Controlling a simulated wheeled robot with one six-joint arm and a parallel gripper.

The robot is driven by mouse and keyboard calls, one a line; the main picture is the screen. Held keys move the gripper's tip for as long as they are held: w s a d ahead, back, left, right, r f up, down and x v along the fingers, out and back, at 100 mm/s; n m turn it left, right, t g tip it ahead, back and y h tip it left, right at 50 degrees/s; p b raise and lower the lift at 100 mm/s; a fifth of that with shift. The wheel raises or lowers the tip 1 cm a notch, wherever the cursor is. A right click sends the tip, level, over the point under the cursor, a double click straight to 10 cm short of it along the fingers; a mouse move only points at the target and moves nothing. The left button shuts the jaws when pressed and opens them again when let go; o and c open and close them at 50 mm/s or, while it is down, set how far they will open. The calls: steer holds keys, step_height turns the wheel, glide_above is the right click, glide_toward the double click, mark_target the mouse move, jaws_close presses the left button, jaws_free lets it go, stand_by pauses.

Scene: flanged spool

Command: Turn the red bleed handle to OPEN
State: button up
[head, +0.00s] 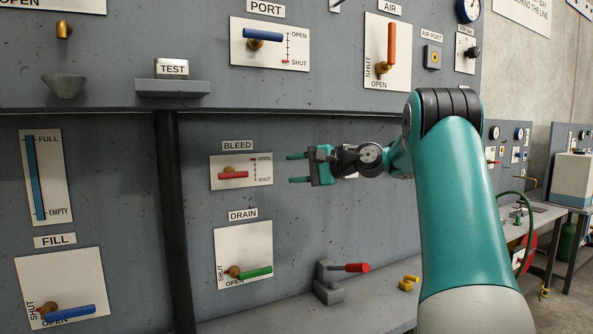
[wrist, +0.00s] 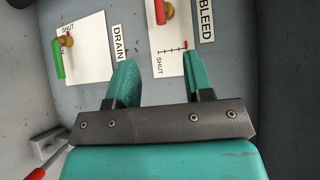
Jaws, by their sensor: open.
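The red bleed handle (head: 233,175) lies roughly level across a brass stem on the white BLEED plate (head: 211,172). It sits near the height of the SHUT end of the plate's scale; a small red mark is by OPEN. My gripper (head: 288,169) is open and empty, to the right of the plate, with its fingers pointing left. In the wrist view the red handle (wrist: 160,11) is at the top edge, partly cut off, beyond my open fingers (wrist: 163,78). No contact with the handle shows.
Below is the DRAIN plate (head: 232,245) with a green handle (head: 257,271). A red-handled grey fixture (head: 328,283) and a yellow piece (head: 408,284) stand on the bench. A grey shelf (head: 172,88) with a TEST block juts out above. A dark post (head: 172,220) stands left of BLEED.

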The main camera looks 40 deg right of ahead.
steer(key=a+f+n+g+y, duration=0.1)
steer(key=a+n+g, duration=0.15)
steer(key=a, duration=0.65)
steer(key=a+f+n+g, duration=0.2)
steer(key=a+n, duration=0.2)
steer(key=a, duration=0.6)
steer(key=s+a+f+n+g, duration=0.35)
steer(key=s+a, duration=0.35)
steer(key=a, duration=0.4)
steer(key=s+a+f+n+g+h, duration=0.1)
steer(key=s+a+f+n+g, duration=0.1)
steer(key=s, duration=0.6)
steer(key=s+a+f+n+g+h, duration=0.2)
steer(key=s+f+n, duration=0.2)
steer(key=s, duration=0.4)
steer(key=s+a+f+n+g+h, duration=0.1)
steer(key=s+a+f+n+g, duration=0.1)
steer(key=s, duration=0.5)
steer(key=a+f+n, duration=0.1)
steer(key=n, duration=0.1)
steer(key=shift+s+n+h, duration=0.3)
steer(key=shift+s+n, duration=0.1)
